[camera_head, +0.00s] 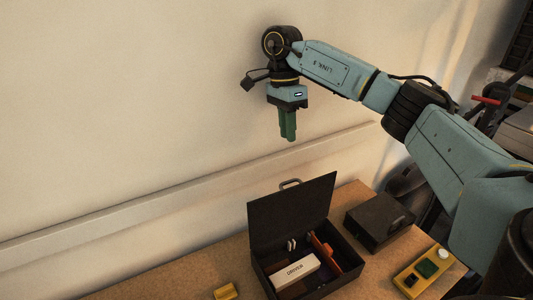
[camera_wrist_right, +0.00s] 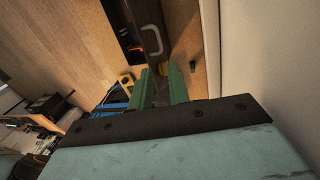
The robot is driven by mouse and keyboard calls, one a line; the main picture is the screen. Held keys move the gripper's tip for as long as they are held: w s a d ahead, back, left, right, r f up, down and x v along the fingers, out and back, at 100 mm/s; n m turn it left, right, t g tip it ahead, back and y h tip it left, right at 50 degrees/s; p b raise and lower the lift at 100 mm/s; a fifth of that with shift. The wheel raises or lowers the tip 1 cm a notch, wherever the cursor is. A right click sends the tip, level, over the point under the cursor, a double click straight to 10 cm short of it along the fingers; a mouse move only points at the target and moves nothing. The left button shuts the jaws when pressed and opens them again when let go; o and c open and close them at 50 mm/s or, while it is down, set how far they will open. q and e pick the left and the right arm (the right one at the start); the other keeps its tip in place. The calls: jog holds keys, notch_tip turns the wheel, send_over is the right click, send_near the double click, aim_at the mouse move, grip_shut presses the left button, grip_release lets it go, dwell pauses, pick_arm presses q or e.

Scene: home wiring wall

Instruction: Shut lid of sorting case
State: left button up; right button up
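The black sorting case (camera_head: 343,279) sits on the wooden table with its lid (camera_head: 290,212) standing open along its back-left side. A grey handle (camera_head: 290,183) shows at the lid's top edge. Inside lie a white box marked DRIVER (camera_head: 296,271) and orange pieces. My right gripper (camera_head: 288,138) is empty, pointing down high above and behind the lid, apart from it. In the right wrist view its green fingers (camera_wrist_right: 161,88) are apart, with the lid's handle (camera_wrist_right: 152,40) beyond them. My left gripper is in neither view.
A closed dark box (camera_head: 380,219) stands right of the case. A small yellow piece (camera_head: 226,291) is at the front left. A wall rail (camera_head: 180,195) runs behind the table.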

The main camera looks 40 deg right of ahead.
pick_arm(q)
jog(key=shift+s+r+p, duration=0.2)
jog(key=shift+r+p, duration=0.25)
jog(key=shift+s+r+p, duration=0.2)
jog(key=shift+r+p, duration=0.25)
pick_arm(e)
jog(key=x, duration=1.1)
jog(key=shift+s+f, duration=0.15)
jog(key=shift+f, duration=0.2)
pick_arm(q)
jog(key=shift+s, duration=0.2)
pick_arm(e)
grip_shut()
